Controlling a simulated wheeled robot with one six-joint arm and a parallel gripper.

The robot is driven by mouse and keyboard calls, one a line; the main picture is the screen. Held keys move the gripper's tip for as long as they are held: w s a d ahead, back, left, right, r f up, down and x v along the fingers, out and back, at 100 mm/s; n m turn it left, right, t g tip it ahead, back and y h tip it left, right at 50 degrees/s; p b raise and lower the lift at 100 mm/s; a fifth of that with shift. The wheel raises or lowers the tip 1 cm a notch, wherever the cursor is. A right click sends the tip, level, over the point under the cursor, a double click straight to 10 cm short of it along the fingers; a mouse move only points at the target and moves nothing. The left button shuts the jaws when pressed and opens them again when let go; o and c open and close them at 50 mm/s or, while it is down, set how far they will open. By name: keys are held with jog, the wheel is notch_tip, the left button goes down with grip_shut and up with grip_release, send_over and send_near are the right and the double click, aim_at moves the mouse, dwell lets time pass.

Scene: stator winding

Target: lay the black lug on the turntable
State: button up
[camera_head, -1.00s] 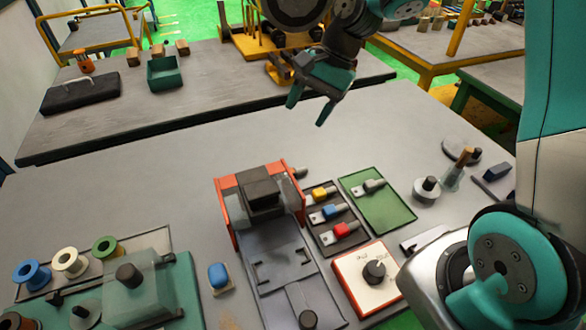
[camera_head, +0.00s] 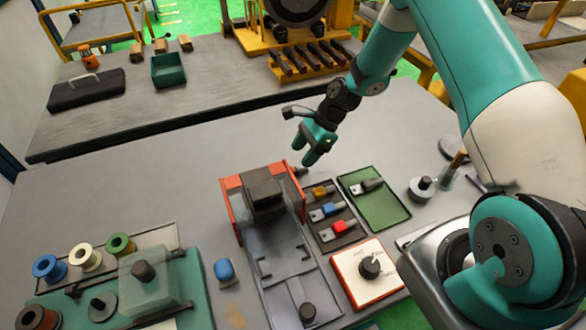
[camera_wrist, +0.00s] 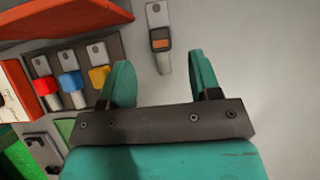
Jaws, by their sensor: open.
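My gripper (camera_head: 311,161) is open and empty, hanging low over the table behind the lug tray. Its two teal fingers (camera_wrist: 161,82) stand apart in the wrist view. A lug with a dark collar and an orange band (camera_wrist: 159,39) lies on bare table just ahead of the fingers, between their lines; in the head view it is small beside the red frame (camera_head: 298,171). Another dark-collared lug (camera_head: 368,186) lies on the green tray (camera_head: 385,210). I cannot tell which is the black lug. A flat grey disc (camera_head: 449,148) at right, partly behind my arm, may be the turntable.
Yellow (camera_head: 319,191), blue (camera_head: 328,210) and red (camera_head: 340,227) lugs lie in a dark tray. The red-framed fixture (camera_head: 229,205) stands left of it. A black-knobbed disc (camera_head: 417,194) stands right of the green tray. Table behind my gripper is clear.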

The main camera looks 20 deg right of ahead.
aim_at(293, 169)
jog(key=shift+p+x, duration=1.3)
jog(key=shift+x, duration=1.7)
grip_shut()
